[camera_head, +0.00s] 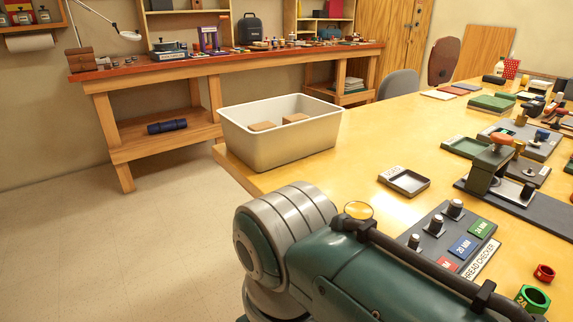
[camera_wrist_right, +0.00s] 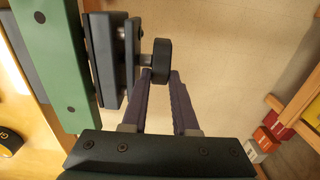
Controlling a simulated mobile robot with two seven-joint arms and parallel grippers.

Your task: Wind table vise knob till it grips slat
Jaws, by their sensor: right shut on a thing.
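In the right wrist view, the dark vise knob (camera_wrist_right: 162,60) sits on a short metal shaft to the right of the vise. My right gripper (camera_wrist_right: 161,76) has its two purple fingers closed on the knob, one on each side. The vise's dark jaw plates (camera_wrist_right: 104,55) stand side by side, next to a green block (camera_wrist_right: 57,60) with dark bolts. I cannot make out the slat for certain, nor whether the jaws touch it. The head view does not show the vise, the knob or either gripper; one of my teal arm links fills its lower middle.
A white bin (camera_head: 246,142) with cardboard boxes stands at the near table (camera_head: 375,135) corner. A small grey tray (camera_head: 404,181), a thread checker board (camera_head: 455,240), a green nut (camera_head: 532,298) and a red nut (camera_head: 544,272) lie on the table. Floor at left is open.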

